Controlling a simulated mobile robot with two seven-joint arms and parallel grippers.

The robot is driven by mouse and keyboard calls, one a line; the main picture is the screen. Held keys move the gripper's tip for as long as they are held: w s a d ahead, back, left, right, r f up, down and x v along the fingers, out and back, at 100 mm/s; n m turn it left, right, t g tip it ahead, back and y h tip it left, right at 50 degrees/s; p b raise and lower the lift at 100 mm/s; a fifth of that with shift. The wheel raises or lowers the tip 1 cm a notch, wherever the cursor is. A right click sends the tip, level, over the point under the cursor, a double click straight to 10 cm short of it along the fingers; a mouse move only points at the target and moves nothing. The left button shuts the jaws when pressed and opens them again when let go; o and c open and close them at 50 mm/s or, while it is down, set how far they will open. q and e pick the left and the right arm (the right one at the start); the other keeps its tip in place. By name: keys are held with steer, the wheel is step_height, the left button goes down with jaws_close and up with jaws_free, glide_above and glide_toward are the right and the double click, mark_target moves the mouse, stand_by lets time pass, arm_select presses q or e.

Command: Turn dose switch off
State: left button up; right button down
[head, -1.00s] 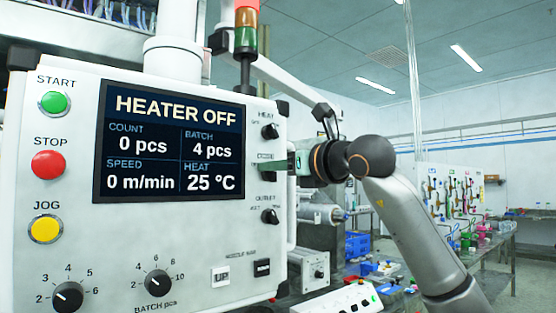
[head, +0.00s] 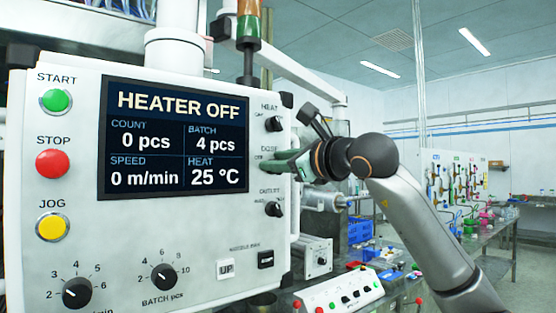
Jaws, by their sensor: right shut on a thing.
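The white control panel (head: 150,228) fills the left of the head view. The dose switch sits at its right edge, under the small DOSE label (head: 268,149) and between two other black knobs. My right gripper (head: 272,165) reaches in from the right with its green fingers shut on the dose switch. The fingers cover the knob, so its pointer position is hidden. The display (head: 174,140) reads HEATER OFF, 0 pcs count, 4 pcs batch, 0 m/min and 25 °C. My left gripper is not in view.
The black HEAT knob (head: 273,124) is just above my fingers and the outlet knob (head: 273,209) just below. A signal lamp column (head: 248,35) stands above the panel. A small button box (head: 340,297) and a bench with blue bins (head: 360,230) are below right.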

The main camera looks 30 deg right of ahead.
steer(key=c, duration=0.6)
jaws_free()
steer(key=shift+s, duration=0.15)
steer(key=s+b, duration=0.1)
steer(key=s, duration=0.3)
steer(key=s+b, duration=0.1)
steer(key=s, duration=0.3)
steer(key=s+d+b, duration=0.1)
steer(key=s, duration=0.3)
steer(key=shift+s, duration=0.1)
